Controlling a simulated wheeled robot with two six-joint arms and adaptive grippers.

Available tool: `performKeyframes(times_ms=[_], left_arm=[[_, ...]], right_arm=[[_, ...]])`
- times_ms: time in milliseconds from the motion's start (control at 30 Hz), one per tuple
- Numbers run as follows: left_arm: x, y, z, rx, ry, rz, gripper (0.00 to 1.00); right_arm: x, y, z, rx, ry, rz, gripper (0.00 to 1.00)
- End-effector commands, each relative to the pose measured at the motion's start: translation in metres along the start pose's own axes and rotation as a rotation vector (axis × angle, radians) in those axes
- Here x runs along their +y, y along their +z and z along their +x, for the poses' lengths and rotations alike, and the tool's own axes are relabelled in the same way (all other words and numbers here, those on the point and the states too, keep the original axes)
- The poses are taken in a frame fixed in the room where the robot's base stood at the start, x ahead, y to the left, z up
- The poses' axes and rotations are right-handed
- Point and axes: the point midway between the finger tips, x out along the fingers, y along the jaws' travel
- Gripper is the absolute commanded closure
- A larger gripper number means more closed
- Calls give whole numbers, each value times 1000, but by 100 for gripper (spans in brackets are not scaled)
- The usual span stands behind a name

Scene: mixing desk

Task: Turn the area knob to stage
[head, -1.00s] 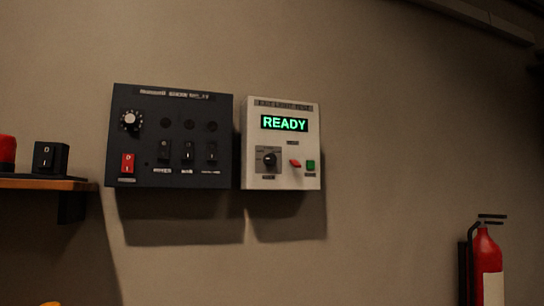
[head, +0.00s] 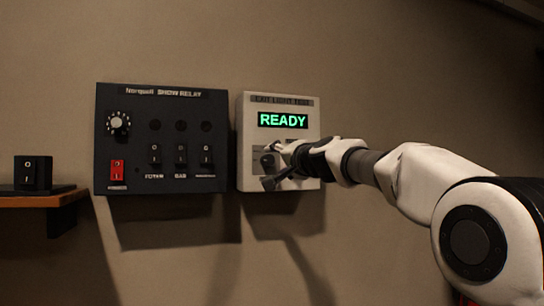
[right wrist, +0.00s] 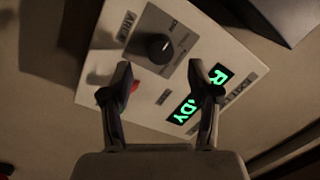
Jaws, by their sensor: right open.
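The white control box (head: 309,104) hangs on the wall with a green READY display (head: 283,120). Its black round knob (head: 267,160) is partly covered by my right gripper (head: 268,166) in the head view. In the right wrist view the knob (right wrist: 159,48) sits on a grey plate, with a short pale mark on its face. My right gripper's fingers (right wrist: 160,78) are apart and empty, the knob showing beyond the gap between the tips. I see no contact with it. The labels around the knob are too small to read surely. My left gripper is not in view.
A black Show Relay panel (head: 219,165) with a dial, a red switch and several rockers hangs just left of the box. A red lever (right wrist: 135,87) is partly hidden behind one finger.

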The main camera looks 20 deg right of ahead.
Motion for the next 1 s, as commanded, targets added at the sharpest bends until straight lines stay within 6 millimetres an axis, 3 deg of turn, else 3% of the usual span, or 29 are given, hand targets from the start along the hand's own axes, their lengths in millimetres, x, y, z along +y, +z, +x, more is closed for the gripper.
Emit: performKeyframes(times_ms=[33, 167, 500, 667, 700, 1000], left_arm=[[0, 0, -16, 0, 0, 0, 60], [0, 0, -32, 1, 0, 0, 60], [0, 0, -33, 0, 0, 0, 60], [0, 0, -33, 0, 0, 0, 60], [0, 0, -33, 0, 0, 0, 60], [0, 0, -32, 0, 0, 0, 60]], right_arm=[[-6, -4, 11, -1, 2, -1, 39], [-5, -4, 33, -1, 2, -1, 39], [1, 0, 43, 0, 2, -2, 39], [1, 0, 43, 0, 2, -2, 96], [1, 0, 43, 1, 2, -2, 100], [1, 0, 43, 1, 1, 13, 100]])
